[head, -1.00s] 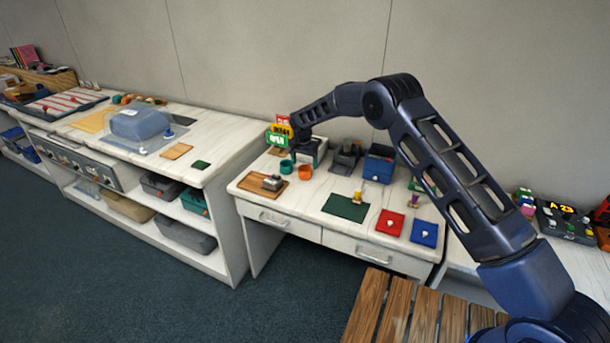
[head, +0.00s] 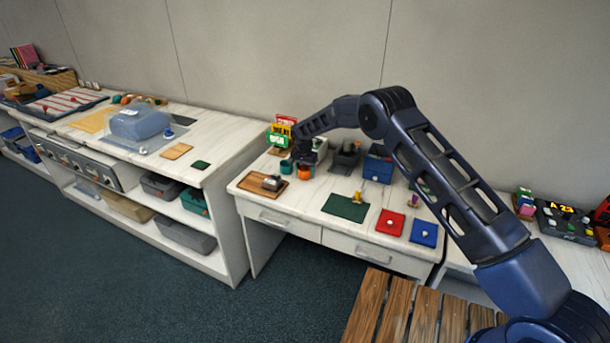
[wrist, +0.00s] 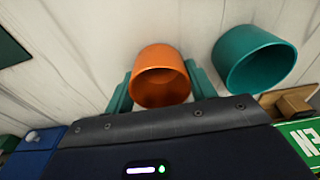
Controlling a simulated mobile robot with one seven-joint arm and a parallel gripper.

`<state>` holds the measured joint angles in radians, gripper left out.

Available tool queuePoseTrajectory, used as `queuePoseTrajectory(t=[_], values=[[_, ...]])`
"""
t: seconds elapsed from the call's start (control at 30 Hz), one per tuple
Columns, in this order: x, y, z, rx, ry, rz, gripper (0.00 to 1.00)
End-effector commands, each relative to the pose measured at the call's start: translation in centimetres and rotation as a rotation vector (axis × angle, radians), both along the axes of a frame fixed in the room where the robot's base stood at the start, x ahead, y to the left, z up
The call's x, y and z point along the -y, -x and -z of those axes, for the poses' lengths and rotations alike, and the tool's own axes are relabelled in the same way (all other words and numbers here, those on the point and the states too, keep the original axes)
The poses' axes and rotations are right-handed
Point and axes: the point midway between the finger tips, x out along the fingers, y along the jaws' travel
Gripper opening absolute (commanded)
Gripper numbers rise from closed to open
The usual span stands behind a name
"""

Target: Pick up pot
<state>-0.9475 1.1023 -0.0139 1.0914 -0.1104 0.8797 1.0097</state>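An orange pot-like cup (wrist: 160,78) is in the middle of the wrist view, between the two teal fingers of my gripper (wrist: 160,90). The fingers look open, one on each side of it, and I see no clear grip. A teal cup (wrist: 250,58) stands just to its right. In the head view my gripper (head: 304,162) is low over the white desk, beside the orange cup (head: 304,173) and teal cup (head: 286,167). A small grey metal pot (head: 272,183) sits on a wooden board at the desk's left.
A green and yellow sign toy (head: 280,133) stands behind the cups. A blue bin (head: 378,165) and a dark grey container (head: 345,158) are to the right. A dark green mat (head: 346,207), a red mat (head: 390,222) and a blue mat (head: 424,233) lie in front.

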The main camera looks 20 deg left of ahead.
Motion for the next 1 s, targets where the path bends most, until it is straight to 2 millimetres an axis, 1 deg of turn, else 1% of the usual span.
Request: queuePoseTrajectory(t=[0.3,0.37,0.47,0.57,0.67,0.9,1.0], values=[[0.0,0.0,-0.1,0.000,0.000,0.000,0.33],[0.0,0.0,-0.3,0.000,0.000,0.000,0.33],[0.0,0.0,-1.2,0.001,-0.001,0.000,0.33],[-0.1,-0.1,-2.8,0.002,-0.002,0.000,0.33],[-0.1,-0.1,-5.1,0.003,-0.002,0.000,0.33],[0.0,0.0,-11.3,0.003,-0.002,0.000,0.33],[-0.1,0.0,-13.7,0.002,-0.002,0.000,0.33]])
